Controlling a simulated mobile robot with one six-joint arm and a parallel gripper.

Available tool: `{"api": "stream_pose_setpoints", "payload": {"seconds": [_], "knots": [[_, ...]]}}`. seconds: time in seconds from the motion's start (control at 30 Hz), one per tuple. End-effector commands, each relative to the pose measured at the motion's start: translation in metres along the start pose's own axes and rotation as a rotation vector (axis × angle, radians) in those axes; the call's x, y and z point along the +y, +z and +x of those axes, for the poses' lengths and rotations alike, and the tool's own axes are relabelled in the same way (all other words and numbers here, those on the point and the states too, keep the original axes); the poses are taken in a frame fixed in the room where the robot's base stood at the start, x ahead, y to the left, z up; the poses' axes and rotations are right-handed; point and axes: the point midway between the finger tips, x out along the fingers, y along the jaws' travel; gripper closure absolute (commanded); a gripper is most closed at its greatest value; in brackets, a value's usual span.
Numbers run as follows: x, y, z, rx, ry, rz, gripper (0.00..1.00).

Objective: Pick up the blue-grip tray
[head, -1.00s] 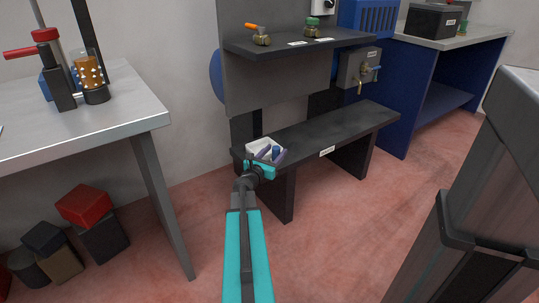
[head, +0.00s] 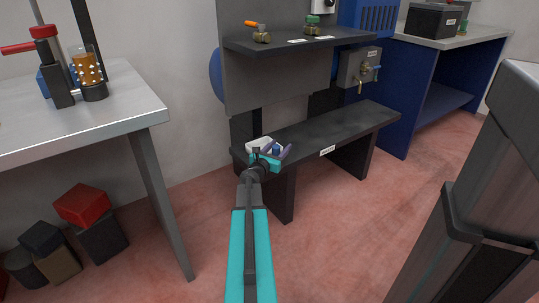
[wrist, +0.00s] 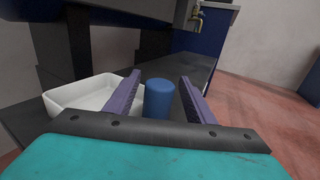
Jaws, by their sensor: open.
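The white tray (head: 258,144) sits on the left end of the low dark bench, partly hidden by my gripper. In the wrist view the tray (wrist: 85,93) is a shallow white box left of the jaws. Its blue grip (wrist: 159,99) looks like an upright cylinder at the tray's right side; it also shows in the head view (head: 276,150). My gripper (wrist: 160,79) is open, with one purple finger on each side of the blue grip and a visible gap to each. Where the grip joins the tray is hidden behind the left finger.
The low bench (head: 350,127) is clear to the right of the tray. An upper shelf (head: 300,42) with small valves overhangs it. A valve box (head: 358,70) is mounted at the right. A grey table (head: 90,125) stands left, and a dark column (head: 490,200) stands at right.

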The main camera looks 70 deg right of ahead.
Motion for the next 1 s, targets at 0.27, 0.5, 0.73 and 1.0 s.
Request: {"api": "stream_pose_setpoints", "payload": {"seconds": [0.27, 0.5, 0.73, 1.0], "knots": [[0.0001, 0.0007, 0.0117, 0.000, 0.000, 0.001, 0.51], [0.0000, 0.0007, 0.0113, 0.000, 0.000, 0.001, 0.51], [-0.0001, 0.0006, 0.0112, 0.000, 0.000, 0.001, 0.51], [-0.0003, 0.0005, 0.0113, 0.000, 0.000, 0.001, 0.93]]}}
